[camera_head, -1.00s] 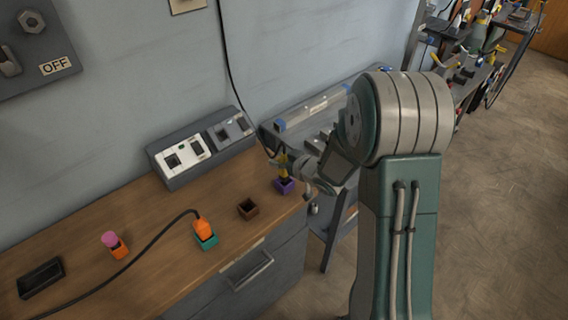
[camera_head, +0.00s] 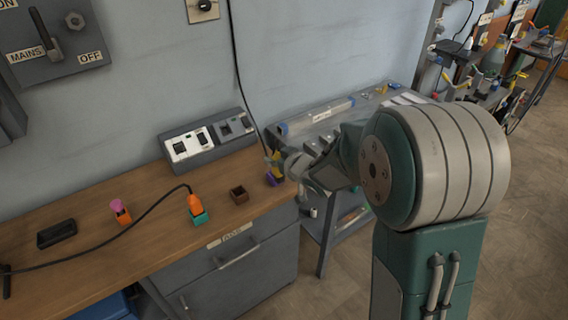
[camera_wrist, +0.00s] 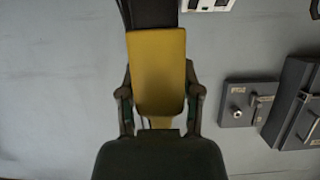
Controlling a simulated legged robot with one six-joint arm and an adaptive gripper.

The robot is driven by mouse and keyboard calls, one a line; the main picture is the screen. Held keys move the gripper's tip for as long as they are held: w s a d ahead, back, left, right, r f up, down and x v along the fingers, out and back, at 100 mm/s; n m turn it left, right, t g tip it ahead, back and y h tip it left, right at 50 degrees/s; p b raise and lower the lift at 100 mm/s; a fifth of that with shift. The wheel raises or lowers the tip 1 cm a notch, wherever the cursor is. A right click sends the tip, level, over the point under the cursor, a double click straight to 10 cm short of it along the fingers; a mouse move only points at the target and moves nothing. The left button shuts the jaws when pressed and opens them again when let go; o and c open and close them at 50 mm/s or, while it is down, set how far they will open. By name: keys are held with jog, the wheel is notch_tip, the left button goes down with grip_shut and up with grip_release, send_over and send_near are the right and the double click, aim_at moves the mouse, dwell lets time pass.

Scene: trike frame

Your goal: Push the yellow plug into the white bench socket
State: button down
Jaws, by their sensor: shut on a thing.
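My gripper (camera_wrist: 160,105) is shut on the yellow plug (camera_wrist: 157,65), which fills the space between its fingers in the wrist view. In the head view the yellow plug (camera_head: 274,160) shows small at the end of my arm, just above the purple holder (camera_head: 273,180). I cannot tell whether its lower end is still inside that holder. The white bench socket (camera_head: 188,147) is on the left half of a grey box at the back of the bench, to the left of my gripper and apart from the plug.
A grey socket (camera_head: 232,128) sits beside the white one. An empty brown holder (camera_head: 239,195), an orange plug (camera_head: 195,203) in a teal holder, a pink-topped piece (camera_head: 118,206) and a black tray (camera_head: 57,234) are on the bench. A black cable (camera_head: 238,70) hangs down the wall.

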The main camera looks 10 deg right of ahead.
aim_at(274, 156)
jog(key=shift+s+a+r, duration=0.2)
jog(key=shift+s+a, duration=0.05)
jog(key=shift+s, duration=0.15)
jog(key=shift+a, duration=0.15)
jog(key=shift+d+r, duration=0.2)
jog(key=shift+r, duration=0.35)
jog(key=shift+a+r, duration=0.1)
jog(key=shift+r, duration=2.05)
